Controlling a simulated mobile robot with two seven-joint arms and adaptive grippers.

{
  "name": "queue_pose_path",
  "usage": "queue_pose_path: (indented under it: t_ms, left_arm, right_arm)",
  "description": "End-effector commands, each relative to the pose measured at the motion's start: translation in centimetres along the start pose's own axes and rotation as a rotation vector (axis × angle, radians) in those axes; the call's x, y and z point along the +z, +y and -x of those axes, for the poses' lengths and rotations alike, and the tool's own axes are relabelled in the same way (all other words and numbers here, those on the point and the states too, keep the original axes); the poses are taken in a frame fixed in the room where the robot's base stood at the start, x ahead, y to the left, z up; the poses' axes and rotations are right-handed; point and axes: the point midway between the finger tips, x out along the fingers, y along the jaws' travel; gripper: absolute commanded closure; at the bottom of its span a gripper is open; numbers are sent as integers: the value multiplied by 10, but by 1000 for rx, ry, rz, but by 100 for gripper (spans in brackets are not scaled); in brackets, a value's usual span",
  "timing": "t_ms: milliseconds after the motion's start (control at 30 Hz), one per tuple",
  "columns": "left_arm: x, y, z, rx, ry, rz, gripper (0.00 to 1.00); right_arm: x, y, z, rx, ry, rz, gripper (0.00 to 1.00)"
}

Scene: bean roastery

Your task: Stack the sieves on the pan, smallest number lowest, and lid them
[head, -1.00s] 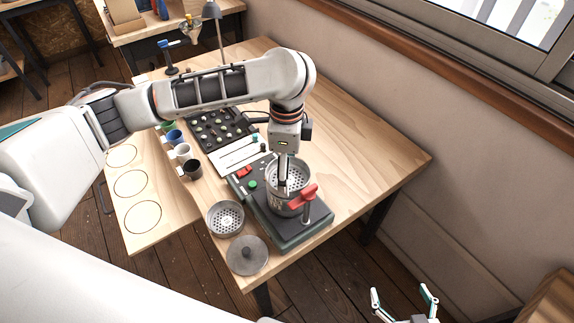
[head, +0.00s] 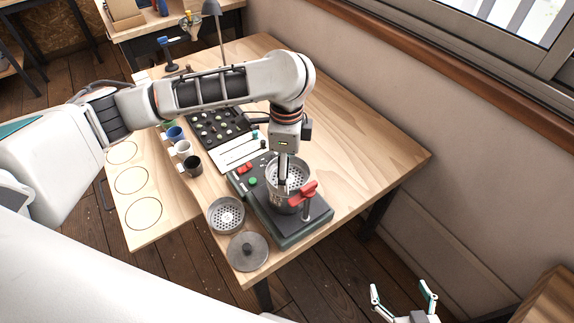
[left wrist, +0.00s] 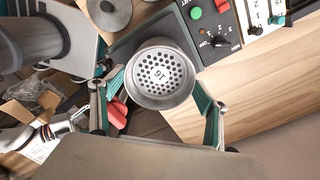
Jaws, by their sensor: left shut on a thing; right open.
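My left gripper (head: 284,180) points down at a metal sieve (head: 289,172) over the shaker base (head: 292,227). In the left wrist view the left gripper (left wrist: 160,85) is shut on this sieve (left wrist: 158,77), whose perforated floor carries a number that looks like 16. Whatever is under it, including the pan, is hard to make out. A second sieve (head: 226,215) lies on the table left of the base. The grey lid (head: 247,251) with a knob lies in front of that sieve, near the table corner. My right gripper (head: 403,290) is open and empty, low at the right, away from the table.
A red clamp handle (head: 303,193) stands on a post close beside the held sieve. Several cups (head: 192,165) and a dark sample tray (head: 220,125) are behind, to the left. The table's right side (head: 360,150) is clear.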

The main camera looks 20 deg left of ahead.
Motion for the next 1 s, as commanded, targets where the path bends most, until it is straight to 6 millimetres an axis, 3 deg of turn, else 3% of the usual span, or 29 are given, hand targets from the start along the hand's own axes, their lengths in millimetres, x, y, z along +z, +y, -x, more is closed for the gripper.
queue_pose_path:
  t_ms: [167,200,533,1000]
  left_arm:
    - [0,0,-3,0,0,-1,48]
    - [0,0,-3,0,0,-1,18]
    - [0,0,-1,-1,0,0,18]
    - [0,-1,32,-3,0,-1,18]
  right_arm:
    - [0,0,0,0,0,0,18]
    - [0,0,0,0,0,0,18]
    - [-2,0,0,1,4,0,18]
    - [-4,1,2,1,4,0,18]
